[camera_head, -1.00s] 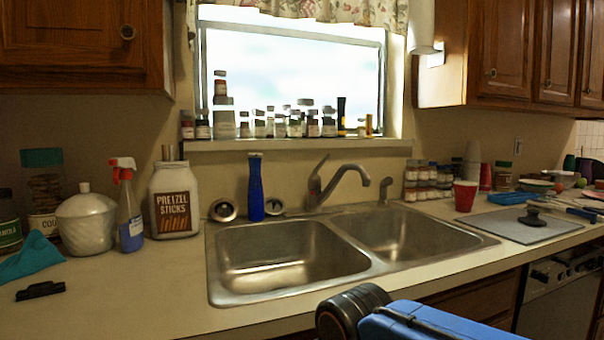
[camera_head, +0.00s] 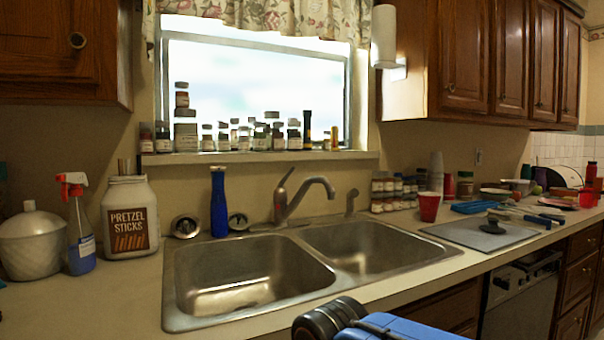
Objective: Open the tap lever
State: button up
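The tap (camera_head: 302,197) stands behind the double sink, with its spout curving to the right. Its lever (camera_head: 285,178) is on the left of the tap body and slants up to the right. The double sink (camera_head: 172,290) has two steel basins and is set in the counter. Part of my arm, blue and black, shows at the bottom edge in front of the counter. My gripper is not visible, and the arm is well apart from the tap.
A blue bottle (camera_head: 218,203) stands left of the tap. A pretzel jar (camera_head: 130,217) and a spray bottle (camera_head: 77,225) are further left. A red cup (camera_head: 429,206) and a cutting board (camera_head: 480,233) are on the right. Small bottles line the window sill (camera_head: 260,156).

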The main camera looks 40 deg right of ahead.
aim_at(281, 184)
jog(key=l+z, duration=0.25)
jog(key=l, duration=0.4)
jog(key=l+z, duration=0.25)
jog(key=l, duration=0.35)
jog(key=j+u, duration=0.1)
